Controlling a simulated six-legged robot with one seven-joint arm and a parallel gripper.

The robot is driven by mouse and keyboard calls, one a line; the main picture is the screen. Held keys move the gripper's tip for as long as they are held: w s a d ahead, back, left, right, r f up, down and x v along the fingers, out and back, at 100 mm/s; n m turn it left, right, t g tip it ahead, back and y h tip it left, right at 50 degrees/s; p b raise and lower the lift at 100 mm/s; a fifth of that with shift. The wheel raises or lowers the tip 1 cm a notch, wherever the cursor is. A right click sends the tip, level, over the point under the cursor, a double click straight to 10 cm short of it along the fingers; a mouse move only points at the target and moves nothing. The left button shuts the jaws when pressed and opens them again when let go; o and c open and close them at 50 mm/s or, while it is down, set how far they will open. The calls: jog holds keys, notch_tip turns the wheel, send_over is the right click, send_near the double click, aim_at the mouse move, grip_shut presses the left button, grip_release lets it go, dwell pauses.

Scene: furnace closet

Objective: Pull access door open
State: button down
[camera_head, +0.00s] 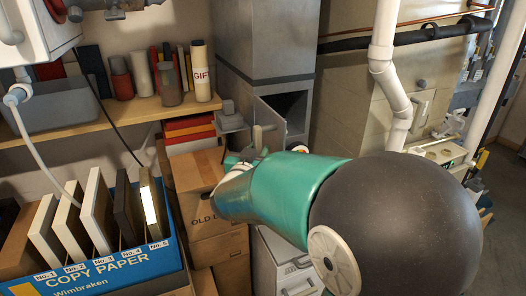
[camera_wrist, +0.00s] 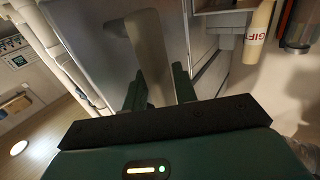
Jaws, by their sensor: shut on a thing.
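The access door (camera_head: 268,120) is a grey metal panel on the front of the grey duct. It stands partly open, with a dark opening (camera_head: 293,103) showing beside it. Its pale handle (camera_head: 258,134) sticks out toward my gripper (camera_head: 249,154), whose fingers are largely hidden by my teal arm in the head view. In the wrist view, the handle (camera_wrist: 151,62) runs between the two dark green fingers of my gripper (camera_wrist: 158,88), which is shut on it. The grey door panel (camera_wrist: 103,45) fills the area behind and left of the handle there.
Cardboard boxes (camera_head: 196,180) are stacked below and left of the door. A wooden shelf (camera_head: 125,112) with bottles and books is at the left. A blue copy paper box (camera_head: 110,275) is at the front left. White pipes (camera_head: 395,95) run down on the right.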

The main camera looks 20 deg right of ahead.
jog(key=shift+s+d, duration=0.1)
jog(key=shift+d, duration=0.5)
jog(key=c, duration=1.2)
grip_release()
jog(key=shift+w+d+f, duration=0.1)
jog(key=shift+w, duration=0.15)
jog(key=shift+s+a+r, duration=0.2)
jog(key=shift+s+a, duration=0.05)
jog(key=shift+s, duration=0.15)
jog(key=shift+w+f, duration=0.2)
jog(key=shift+w, duration=0.05)
jog(key=v, duration=1.4)
jog(key=shift+s+r, duration=0.15)
jog(key=shift+r, duration=0.15)
jog(key=shift+a, duration=0.15)
